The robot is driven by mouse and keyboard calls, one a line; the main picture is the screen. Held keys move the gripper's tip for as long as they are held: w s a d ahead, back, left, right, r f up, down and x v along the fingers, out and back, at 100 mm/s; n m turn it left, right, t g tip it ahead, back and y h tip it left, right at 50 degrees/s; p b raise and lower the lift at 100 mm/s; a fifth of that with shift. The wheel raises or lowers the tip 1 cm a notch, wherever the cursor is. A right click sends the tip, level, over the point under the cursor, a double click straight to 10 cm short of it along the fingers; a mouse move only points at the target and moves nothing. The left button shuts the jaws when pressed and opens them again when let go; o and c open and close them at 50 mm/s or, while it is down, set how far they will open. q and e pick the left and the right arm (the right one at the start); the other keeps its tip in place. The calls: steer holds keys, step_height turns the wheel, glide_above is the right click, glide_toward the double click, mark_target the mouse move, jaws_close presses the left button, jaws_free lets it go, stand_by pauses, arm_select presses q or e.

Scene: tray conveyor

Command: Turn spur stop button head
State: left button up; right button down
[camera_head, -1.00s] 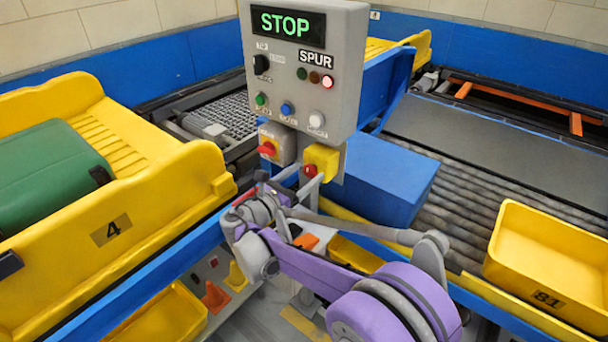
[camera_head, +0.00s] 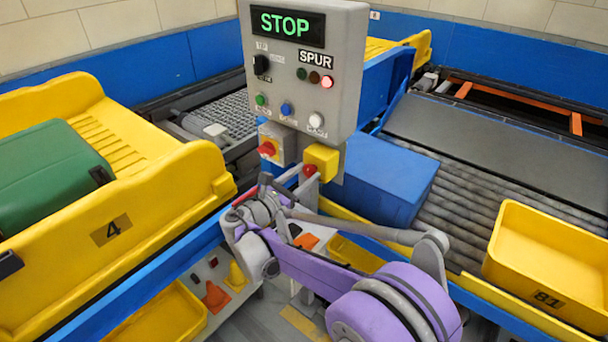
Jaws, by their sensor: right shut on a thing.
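The grey spur control panel (camera_head: 345,75) stands upright in the middle, with a green STOP display (camera_head: 288,23) and a SPUR label. Below its lower right corner is a yellow box (camera_head: 322,159) with the red stop button head (camera_head: 310,171) on its front. My right gripper (camera_head: 302,182), on the purple and grey arm, reaches up from below. It is shut on the red button head, and its fingers partly hide the head's lower side. My left gripper is not in view.
A blue block (camera_head: 385,185) stands behind to the right. Yellow tray 4 (camera_head: 150,215) is at left, and yellow tray 81 (camera_head: 545,288) is on the right near the rollers.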

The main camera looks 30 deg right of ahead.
steer(key=m, duration=0.5)
steer(key=shift+s+m, duration=0.1)
steer(key=shift+m, duration=0.2)
stand_by(0.4)
steer(key=shift+c, duration=1.6)
jaws_free()
steer(key=v, duration=1)
steer(key=shift+a, duration=0.35)
steer(key=shift+s, duration=0.1)
